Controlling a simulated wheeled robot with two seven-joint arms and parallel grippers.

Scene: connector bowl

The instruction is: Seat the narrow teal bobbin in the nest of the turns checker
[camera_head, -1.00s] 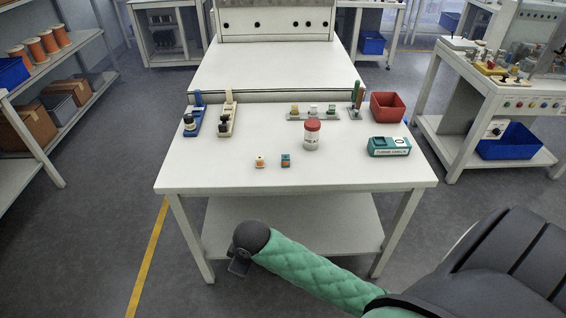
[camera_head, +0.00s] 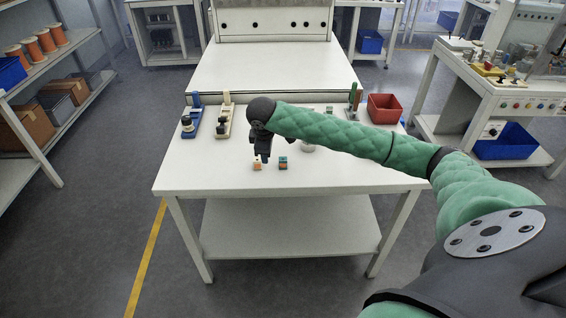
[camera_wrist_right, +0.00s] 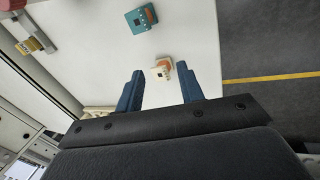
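A small teal bobbin (camera_head: 283,162) with an orange-brown winding stands near the front of the white table; it also shows in the right wrist view (camera_wrist_right: 141,18). A cream bobbin (camera_head: 257,165) with an orange winding stands just left of it. My right gripper (camera_head: 262,157) hangs over the cream bobbin. In the right wrist view, its blue fingers (camera_wrist_right: 160,88) are open and empty, and the cream bobbin (camera_wrist_right: 161,70) lies beyond the gap between their tips. My left gripper is not in view.
A blue stand (camera_head: 191,118) and a cream stand (camera_head: 224,120) are at the back left. A red bin (camera_head: 384,108) is at the back right. My arm mostly covers the jar and the row of small parts behind. The table's front left (camera_head: 190,172) is clear.

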